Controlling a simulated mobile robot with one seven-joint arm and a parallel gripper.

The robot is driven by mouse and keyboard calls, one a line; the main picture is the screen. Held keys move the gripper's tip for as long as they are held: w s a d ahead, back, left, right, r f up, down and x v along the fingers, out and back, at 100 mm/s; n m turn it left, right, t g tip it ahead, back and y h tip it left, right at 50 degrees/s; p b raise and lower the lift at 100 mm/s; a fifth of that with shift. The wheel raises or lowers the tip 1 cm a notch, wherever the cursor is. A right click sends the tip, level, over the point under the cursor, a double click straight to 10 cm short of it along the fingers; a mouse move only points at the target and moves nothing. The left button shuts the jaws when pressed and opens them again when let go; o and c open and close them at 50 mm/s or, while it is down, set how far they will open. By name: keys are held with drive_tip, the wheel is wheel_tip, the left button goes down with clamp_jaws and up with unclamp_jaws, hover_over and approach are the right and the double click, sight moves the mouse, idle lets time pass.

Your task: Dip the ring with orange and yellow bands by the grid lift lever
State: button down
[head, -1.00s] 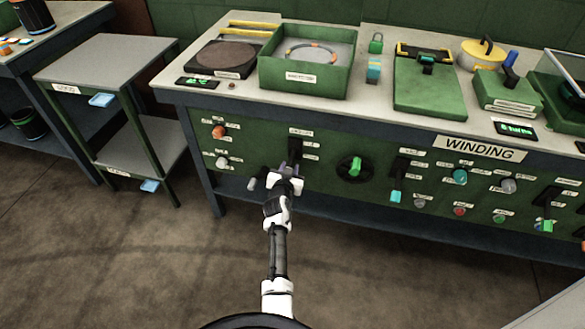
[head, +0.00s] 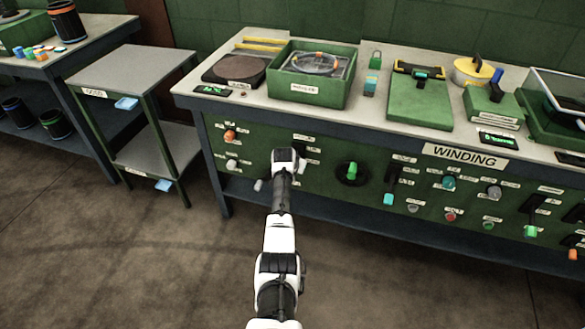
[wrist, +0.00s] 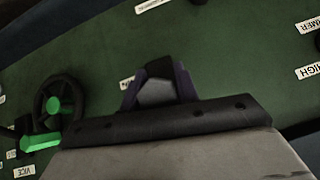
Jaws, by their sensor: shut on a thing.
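A pale ring (head: 312,63) with orange marks lies in the green open-topped bath (head: 318,96) on the bench. Its yellow bands are too small to make out. A light-edged grid (head: 345,66) shows around it. My gripper (head: 285,158) is at the green front panel below the bath, beside a dark lever slot (head: 306,152). In the wrist view my dark purple fingers (wrist: 158,88) are closed around a grey piece, apparently the lever handle. In the head view my wrist hides the handle and fingertips.
A grey shelf cart (head: 130,72) stands left of the bench. The floor in front is clear.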

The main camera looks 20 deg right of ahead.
drive_tip(key=shift+w+d+r+g+y+b, duration=0.15)
drive_tip(key=shift+w+r+g+y+b, duration=0.1)
drive_tip(key=shift+r+g+y+b, duration=0.45)
drive_tip(key=shift+r, duration=0.25)
drive_tip(key=c, duration=1.1)
unclamp_jaws()
drive_tip(key=shift+f, duration=0.15)
drive_tip(key=shift+o, duration=0.2)
drive_tip(key=v, duration=1.3)
drive_tip(key=shift+r, duration=0.5)
drive_tip(key=shift+w, duration=0.1)
